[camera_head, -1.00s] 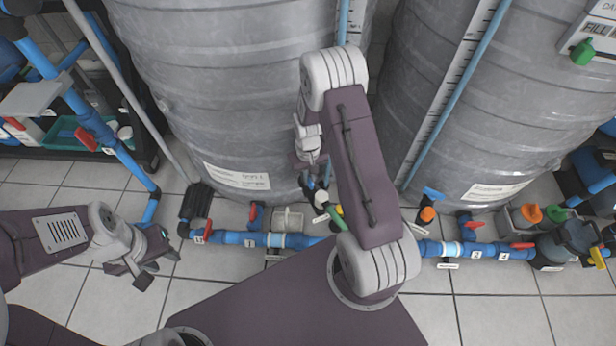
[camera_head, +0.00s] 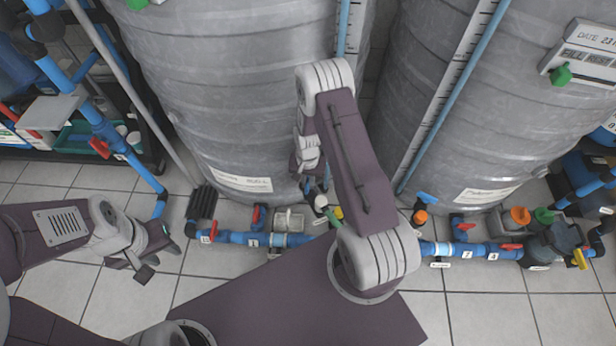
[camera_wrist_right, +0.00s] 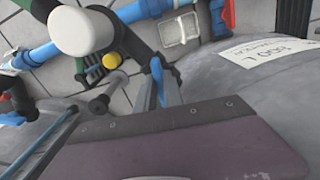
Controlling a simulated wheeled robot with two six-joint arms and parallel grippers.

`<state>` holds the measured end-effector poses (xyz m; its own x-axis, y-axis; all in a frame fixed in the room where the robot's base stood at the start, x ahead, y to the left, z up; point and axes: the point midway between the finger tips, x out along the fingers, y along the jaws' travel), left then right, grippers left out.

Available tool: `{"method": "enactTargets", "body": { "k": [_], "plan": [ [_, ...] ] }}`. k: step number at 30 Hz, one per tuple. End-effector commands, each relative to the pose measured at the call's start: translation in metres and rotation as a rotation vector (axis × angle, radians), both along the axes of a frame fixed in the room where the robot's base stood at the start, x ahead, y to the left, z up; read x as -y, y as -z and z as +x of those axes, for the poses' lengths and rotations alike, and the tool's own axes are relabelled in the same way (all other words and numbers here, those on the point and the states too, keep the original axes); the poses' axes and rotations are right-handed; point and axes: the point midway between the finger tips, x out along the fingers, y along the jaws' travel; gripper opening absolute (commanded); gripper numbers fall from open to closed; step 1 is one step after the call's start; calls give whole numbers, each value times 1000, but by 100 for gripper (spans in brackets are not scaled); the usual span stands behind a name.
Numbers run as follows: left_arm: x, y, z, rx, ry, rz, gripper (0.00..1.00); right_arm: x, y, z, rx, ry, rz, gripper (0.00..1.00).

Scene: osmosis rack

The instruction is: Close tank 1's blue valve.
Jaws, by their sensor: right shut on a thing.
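The left grey tank (camera_head: 240,120) stands behind the pipe run. Its label shows in the wrist view (camera_wrist_right: 270,47), but I cannot read a tank number. My right gripper (camera_wrist_right: 155,97) is shut on a blue valve handle (camera_wrist_right: 157,70), a thin blue lever between its two grey fingers. In the head view my right gripper (camera_head: 308,187) is low at the front of this tank, partly hidden by its wrist and arm. The valve body is mostly hidden there. My left gripper (camera_head: 158,260) is open and empty, above the floor at left.
A blue floor pipe (camera_head: 230,237) with red-handled valves runs along the tank bases. A second grey tank (camera_head: 500,110) stands at right. In the wrist view a white round cap (camera_wrist_right: 82,31) and a yellow knob (camera_wrist_right: 111,61) are close by. A blue pipe rack stands at left.

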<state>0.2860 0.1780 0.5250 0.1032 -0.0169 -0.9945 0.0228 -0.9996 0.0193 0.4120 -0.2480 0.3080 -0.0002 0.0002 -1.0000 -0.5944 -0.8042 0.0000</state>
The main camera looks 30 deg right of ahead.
Motion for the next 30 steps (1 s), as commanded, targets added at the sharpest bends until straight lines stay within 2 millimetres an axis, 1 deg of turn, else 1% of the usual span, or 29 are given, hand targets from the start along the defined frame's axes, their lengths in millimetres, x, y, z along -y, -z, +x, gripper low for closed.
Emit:
{"method": "enactTargets", "body": {
  "k": [1,12,21,30],
  "plan": [
    [0,-10,0,0,0,0,36,0,-5,0,-2,42,0,0],
    [0,-38,0,0,0,0,36,-1,-4,1,-1,395,0,0],
    [0,-55,0,0,0,0,36,-1,-3,3,1,669,0,0],
    [0,-65,0,0,0,0,36,-1,-2,4,1,881,0,0]
  ]
}}
